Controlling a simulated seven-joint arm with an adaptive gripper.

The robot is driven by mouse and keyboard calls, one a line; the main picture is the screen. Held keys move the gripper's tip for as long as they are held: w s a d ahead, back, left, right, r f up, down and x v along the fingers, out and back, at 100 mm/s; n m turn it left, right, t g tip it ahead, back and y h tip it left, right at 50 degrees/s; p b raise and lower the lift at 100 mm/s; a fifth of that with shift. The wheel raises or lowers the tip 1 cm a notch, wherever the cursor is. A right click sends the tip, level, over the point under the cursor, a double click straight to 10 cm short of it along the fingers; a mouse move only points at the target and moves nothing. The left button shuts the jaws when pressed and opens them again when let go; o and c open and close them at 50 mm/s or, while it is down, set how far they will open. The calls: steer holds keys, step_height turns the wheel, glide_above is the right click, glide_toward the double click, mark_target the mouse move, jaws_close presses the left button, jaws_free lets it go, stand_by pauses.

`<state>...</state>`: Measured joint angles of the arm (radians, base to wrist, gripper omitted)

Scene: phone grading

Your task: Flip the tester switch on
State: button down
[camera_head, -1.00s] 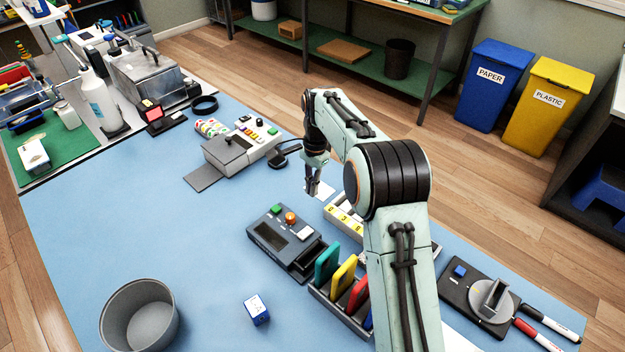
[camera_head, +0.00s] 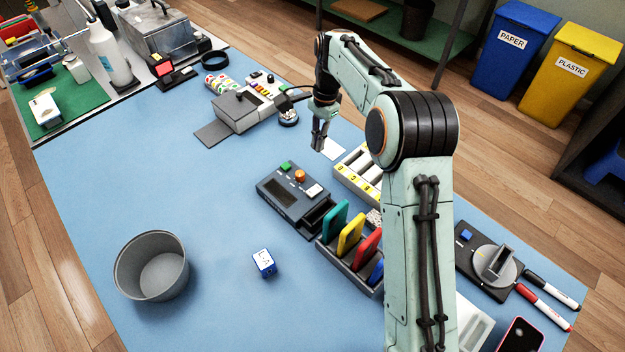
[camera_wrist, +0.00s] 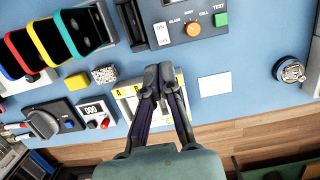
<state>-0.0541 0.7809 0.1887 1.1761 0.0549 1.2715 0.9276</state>
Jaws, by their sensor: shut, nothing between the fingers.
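The tester (camera_head: 277,203) is a dark grey box with a screen, a green button, an orange knob and a white rocker switch (camera_head: 315,191). In the wrist view my gripper (camera_wrist: 160,72) points toward the switch, over the yellow-labelled tray.
The white tray (camera_head: 346,178) with yellow labels stands right of the tester. A rack (camera_head: 340,262) of coloured phones stands in front. A grey device (camera_head: 238,114) with a cable is at the back.

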mark_target(315, 189)
steer(key=f, duration=0.4)
steer(key=s+a+f, duration=0.1)
steer(key=f, duration=0.9)
steer(key=shift+s+a, duration=0.2)
steer(key=shift+s+a+f+h, duration=0.1)
steer(key=shift+f+h, duration=0.05)
steer(key=shift+h, duration=0.15)
steer(key=shift+w+d, duration=0.65)
steer(key=shift+r, duration=0.2)
step_height(315, 189, up, 14)
steer(key=s+a, duration=0.1)
steer(key=shift+s+a, duration=0.25)
